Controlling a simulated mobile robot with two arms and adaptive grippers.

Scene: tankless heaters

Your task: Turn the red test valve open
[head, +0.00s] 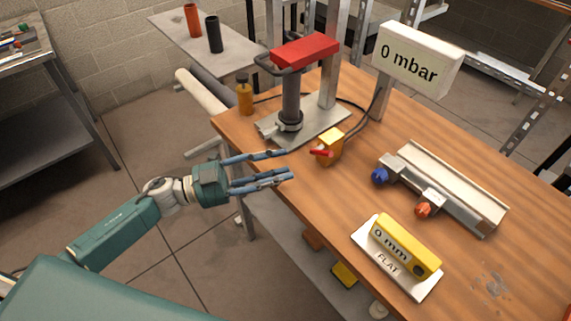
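The test valve is a small yellow block (330,145) with a red handle (321,153) on its left side. It sits on the wooden workbench near the left edge, in front of the metal plate. My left gripper (285,164) reaches in from the left at the bench edge, its blue-grey fingers pointing right toward the red handle. The fingers are apart with nothing seen between them, and the tips look a short way left of the handle. Whether they touch it cannot be told. My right gripper is not in view.
A pump with a red top (305,50) stands on a metal plate behind the valve, with a brown bottle (244,97) beside it. A display (417,57) reads 0 mbar. A rail fixture (450,185) with blue and orange knobs and a yellow level (405,247) lie to the right.

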